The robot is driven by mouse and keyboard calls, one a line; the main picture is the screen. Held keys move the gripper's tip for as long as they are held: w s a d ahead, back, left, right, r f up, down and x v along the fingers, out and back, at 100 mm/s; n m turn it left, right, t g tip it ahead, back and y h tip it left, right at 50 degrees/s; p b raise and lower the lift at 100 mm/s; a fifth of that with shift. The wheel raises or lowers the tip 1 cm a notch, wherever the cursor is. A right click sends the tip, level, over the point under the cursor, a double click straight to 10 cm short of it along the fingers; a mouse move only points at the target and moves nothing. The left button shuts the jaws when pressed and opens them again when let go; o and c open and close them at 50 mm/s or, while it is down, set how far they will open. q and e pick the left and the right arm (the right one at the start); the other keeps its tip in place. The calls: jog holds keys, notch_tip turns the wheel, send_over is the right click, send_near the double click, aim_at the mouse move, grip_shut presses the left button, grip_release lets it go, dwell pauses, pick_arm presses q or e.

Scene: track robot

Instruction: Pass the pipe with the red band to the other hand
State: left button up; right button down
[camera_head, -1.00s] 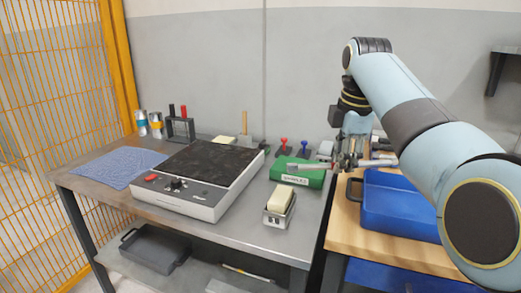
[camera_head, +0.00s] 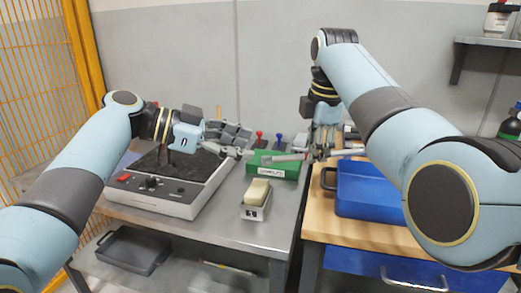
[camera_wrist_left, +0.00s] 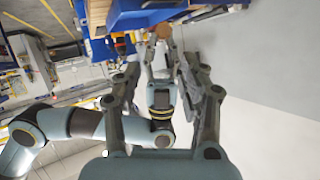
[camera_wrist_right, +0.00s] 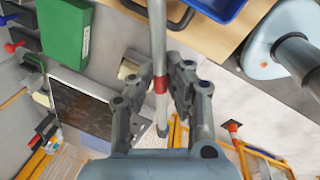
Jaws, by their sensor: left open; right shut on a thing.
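The pipe (camera_head: 285,158) is a thin grey tube, held roughly level above the green box. My right gripper (camera_head: 322,152) is shut around it. In the right wrist view the pipe (camera_wrist_right: 157,35) runs between the closed fingers (camera_wrist_right: 160,80), and its red band (camera_wrist_right: 161,85) shows at the grip. My left gripper (camera_head: 245,152) is open and empty, just left of the pipe's left end in the head view. In the left wrist view its fingers (camera_wrist_left: 165,80) are spread, with my right gripper beyond them. The exact gap to the pipe is hard to tell.
Below are the green box (camera_head: 285,171) and a small holder with a pale block (camera_head: 257,192). The black-topped device (camera_head: 150,203) stands under my left arm. A blue tray (camera_head: 368,203) is on the wooden bench at right. The air around the pipe's left end is clear.

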aim_at(290, 158)
pick_arm(q)
jog(key=x, duration=1.1)
jog(key=shift+f, duration=0.1)
jog(key=shift+s, duration=0.1)
grip_shut()
pick_arm(e)
jog(key=shift+w, duration=0.1)
jog(key=c, duration=1.2)
grip_release()
